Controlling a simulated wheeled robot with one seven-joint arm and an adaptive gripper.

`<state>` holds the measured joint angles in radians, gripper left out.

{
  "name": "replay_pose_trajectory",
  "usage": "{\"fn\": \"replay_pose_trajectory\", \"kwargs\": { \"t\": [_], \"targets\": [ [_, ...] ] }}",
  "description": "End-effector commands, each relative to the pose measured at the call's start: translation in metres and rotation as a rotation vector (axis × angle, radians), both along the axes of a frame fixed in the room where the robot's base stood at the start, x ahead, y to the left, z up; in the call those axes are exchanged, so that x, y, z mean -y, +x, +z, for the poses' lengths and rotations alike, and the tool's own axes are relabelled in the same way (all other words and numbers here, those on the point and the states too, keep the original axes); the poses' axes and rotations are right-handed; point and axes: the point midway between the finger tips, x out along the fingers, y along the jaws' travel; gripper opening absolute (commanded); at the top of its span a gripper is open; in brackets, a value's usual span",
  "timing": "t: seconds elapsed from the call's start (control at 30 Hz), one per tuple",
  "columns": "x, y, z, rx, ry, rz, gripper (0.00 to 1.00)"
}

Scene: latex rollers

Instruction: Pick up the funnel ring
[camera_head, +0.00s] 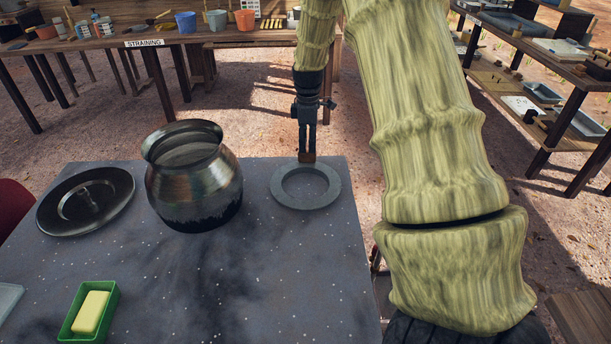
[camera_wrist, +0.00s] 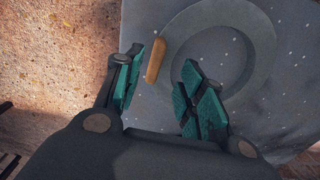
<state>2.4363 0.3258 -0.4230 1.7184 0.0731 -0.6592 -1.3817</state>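The funnel ring, a flat grey ring (camera_head: 306,205), lies on the dark speckled table (camera_head: 270,270) near its far edge. In the wrist view the ring (camera_wrist: 266,55) shows at the upper right, with a brown tab (camera_wrist: 156,60) on its near-left rim. My gripper (camera_head: 307,150) points down over the ring's far side, at the tab. In the wrist view my gripper (camera_wrist: 163,57) is open, its teal pads spread on either side of the tab. I see a gap to both pads; the exact height above the tab is unclear.
A metal pot (camera_head: 194,180) stands left of the ring, with a dark lid (camera_head: 85,201) beyond it. A green tray (camera_head: 72,325) holds a yellow block (camera_head: 91,312) at the front left. The table's middle is clear. A bench with cups (camera_head: 186,22) stands behind.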

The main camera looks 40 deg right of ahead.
Motion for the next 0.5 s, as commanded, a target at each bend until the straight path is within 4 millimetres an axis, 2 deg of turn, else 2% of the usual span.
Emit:
{"fn": "replay_pose_trajectory", "kwargs": {
  "t": [0.4,0.5],
  "targets": [
    [0.004,0.007,-0.042,-0.004,0.001,-0.004,0.39],
    [0.003,0.008,-0.048,-0.003,0.000,-0.003,0.39]
  ]
}}
